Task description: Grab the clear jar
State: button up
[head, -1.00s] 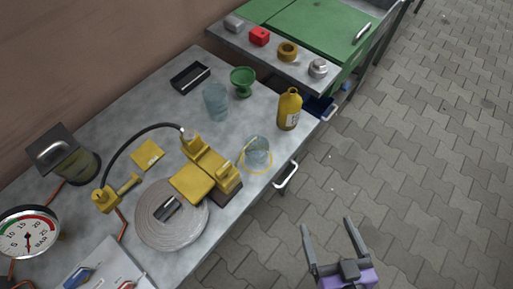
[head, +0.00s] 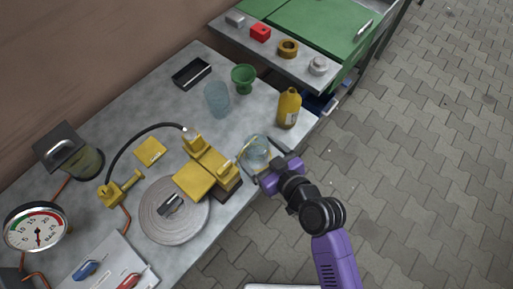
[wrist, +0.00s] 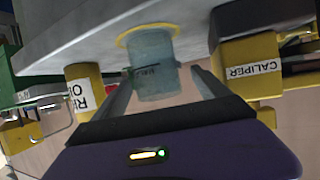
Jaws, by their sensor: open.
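The clear jar (head: 257,150), pale blue and see-through, stands upright near the front edge of the grey workbench, at a yellow ring marked on the top. In the wrist view, which is upside down, the jar (wrist: 154,70) is large and central. My gripper (wrist: 162,76) is open, with one finger on each side of the jar and a visible gap at the right finger. I cannot tell whether the left finger touches it. In the head view my purple gripper is at the bench edge beside the jar, partly hiding its lower side.
A yellow tool block (head: 208,172) stands close left of the jar, and a labelled yellow bottle (head: 289,108) to its right. A bluish translucent cup (head: 217,100) and green goblet (head: 243,79) stand behind. Paved floor (head: 410,180) is clear on the right.

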jog(key=shift+p+x, duration=0.45)
jog(key=shift+x, duration=1.8)
jog(key=shift+w+d+r, duration=0.15)
jog(key=shift+w, duration=0.05)
jog(key=c, duration=1.5)
jog(key=shift+r, duration=0.1)
